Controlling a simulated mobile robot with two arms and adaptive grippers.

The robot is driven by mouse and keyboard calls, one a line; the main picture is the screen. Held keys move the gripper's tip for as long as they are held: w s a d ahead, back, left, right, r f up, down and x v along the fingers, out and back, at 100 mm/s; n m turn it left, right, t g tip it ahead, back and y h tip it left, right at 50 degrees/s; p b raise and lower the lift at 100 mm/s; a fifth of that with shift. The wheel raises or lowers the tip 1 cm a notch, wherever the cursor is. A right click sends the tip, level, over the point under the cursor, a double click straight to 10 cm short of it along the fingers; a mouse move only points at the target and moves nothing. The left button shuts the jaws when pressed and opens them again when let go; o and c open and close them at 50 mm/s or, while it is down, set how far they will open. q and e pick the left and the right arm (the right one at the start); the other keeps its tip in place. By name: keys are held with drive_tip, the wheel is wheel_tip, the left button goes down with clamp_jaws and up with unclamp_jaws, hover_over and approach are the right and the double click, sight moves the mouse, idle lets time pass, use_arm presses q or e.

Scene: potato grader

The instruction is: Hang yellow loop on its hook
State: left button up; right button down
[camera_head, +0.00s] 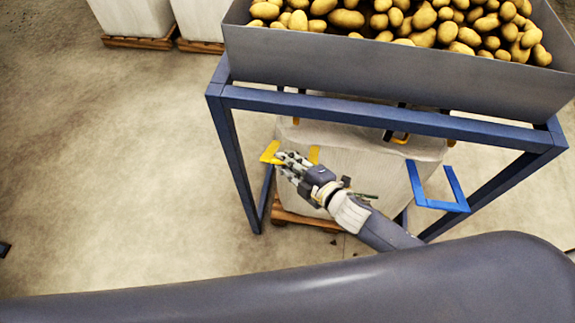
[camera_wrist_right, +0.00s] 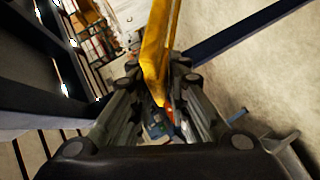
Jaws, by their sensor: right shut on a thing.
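The yellow loop (camera_head: 269,152) is an angular yellow strip at the left front of the white bag under the blue frame. A second piece of yellow (camera_head: 314,154) shows behind my right gripper (camera_head: 284,166). That gripper is shut on the loop. In the right wrist view, the yellow loop (camera_wrist_right: 157,55) runs between the fingers of my right gripper (camera_wrist_right: 160,100). My left gripper is not in view.
A grey hopper (camera_head: 370,72) full of potatoes rests on the blue frame (camera_head: 232,140). The white bag (camera_head: 370,160) stands on a wooden pallet (camera_head: 300,218). A blue U-shaped loop (camera_head: 455,190) is at the bag's right. Open concrete floor lies to the left.

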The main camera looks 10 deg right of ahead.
drive_tip(key=shift+w+d+r+p, duration=0.3)
drive_tip(key=shift+w+r+p, duration=0.35)
drive_tip(key=shift+w+r, duration=0.3)
drive_tip(key=shift+w+d+r+p, duration=0.3)
drive_tip(key=shift+w+r+p, duration=0.3)
drive_tip(key=shift+w+r, duration=0.35)
drive_tip(key=c, duration=1.6)
unclamp_jaws()
drive_tip(key=shift+f, duration=0.1)
drive_tip(key=shift+c, duration=0.2)
drive_tip(key=shift+f, duration=0.1)
drive_tip(key=shift+s, duration=0.1)
